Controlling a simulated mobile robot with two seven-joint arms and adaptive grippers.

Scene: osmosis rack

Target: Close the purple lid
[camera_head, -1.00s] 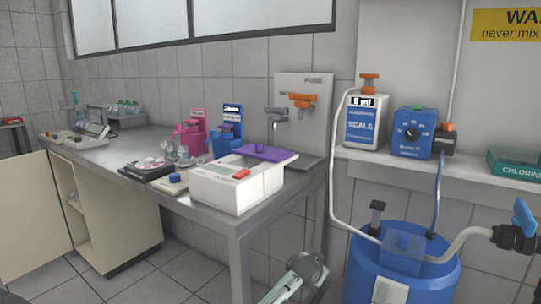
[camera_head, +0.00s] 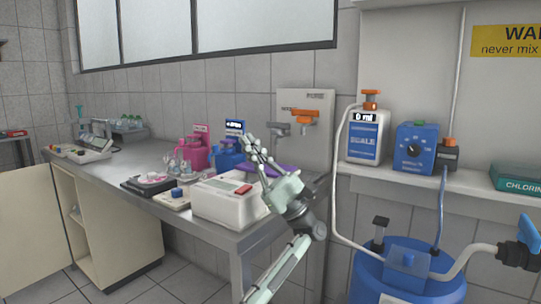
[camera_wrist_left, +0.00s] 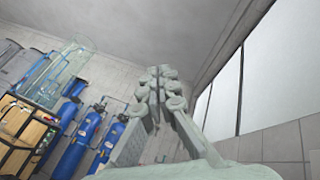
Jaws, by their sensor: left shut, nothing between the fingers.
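The purple lid (camera_head: 287,168) is at the back right of the white box (camera_head: 225,201) with a red button, on the steel table. My left arm and gripper cover much of it, so its exact angle is hard to tell. My left gripper (camera_head: 253,146) is raised in front of and above the lid, pointing up and to the left. It is shut and empty. In the left wrist view its fingers (camera_wrist_left: 160,74) are together, with no lid in sight. I cannot tell whether the gripper touches the lid. My right gripper is not in view.
Pink (camera_head: 196,152) and blue (camera_head: 229,150) devices stand behind the box. An orange-handled tap (camera_head: 303,117) is on the wall panel behind. A blue barrel (camera_head: 410,282) with hoses stands at the right. The table's middle left is fairly clear.

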